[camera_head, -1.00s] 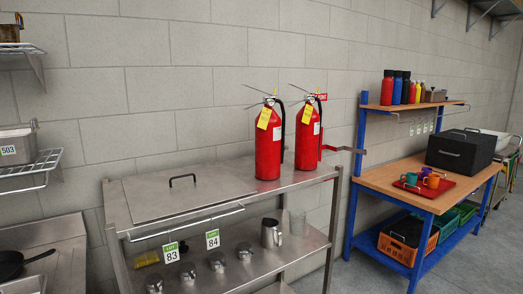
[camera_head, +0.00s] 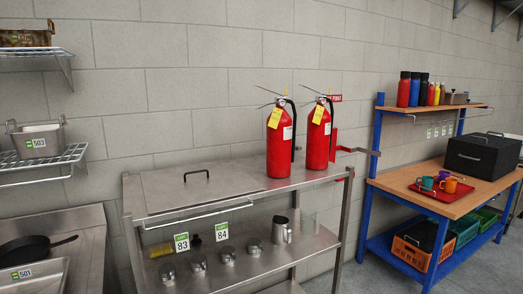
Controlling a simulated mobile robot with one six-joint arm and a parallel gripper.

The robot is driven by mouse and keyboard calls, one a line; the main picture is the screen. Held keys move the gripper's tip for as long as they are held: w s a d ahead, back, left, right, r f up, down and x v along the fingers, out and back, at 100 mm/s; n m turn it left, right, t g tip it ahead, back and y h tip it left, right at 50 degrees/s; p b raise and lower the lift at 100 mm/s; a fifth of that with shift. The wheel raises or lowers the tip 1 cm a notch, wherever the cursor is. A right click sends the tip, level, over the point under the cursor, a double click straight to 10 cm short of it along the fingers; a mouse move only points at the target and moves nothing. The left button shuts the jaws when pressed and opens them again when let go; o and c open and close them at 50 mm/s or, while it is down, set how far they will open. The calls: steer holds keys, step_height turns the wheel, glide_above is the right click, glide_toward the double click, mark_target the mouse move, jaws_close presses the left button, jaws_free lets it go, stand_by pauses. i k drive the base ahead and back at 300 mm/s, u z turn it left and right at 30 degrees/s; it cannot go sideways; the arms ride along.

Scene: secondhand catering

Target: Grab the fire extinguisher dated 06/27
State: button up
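Two red fire extinguishers stand upright, side by side, on the right part of a steel table's top. The left extinguisher (camera_head: 280,146) and the right extinguisher (camera_head: 318,138) each have a black hose and a yellow tag near the neck. The left yellow tag (camera_head: 276,117) and the right yellow tag (camera_head: 318,114) are too small to read, so I cannot tell which one is dated 06/27. My gripper is not in view.
The steel table (camera_head: 160,190) has a lidded top with a handle and a lower shelf with a jug (camera_head: 282,231) and several canisters. A blue-framed workbench (camera_head: 460,205) stands at right. Wire shelves (camera_head: 40,165) and a pan (camera_head: 30,248) are at left.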

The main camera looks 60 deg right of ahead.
mark_target(279, 141)
steer(key=z, duration=0.55)
steer(key=k, duration=0.15)
steer(key=u, duration=2.55)
steer(key=k, duration=2.55)
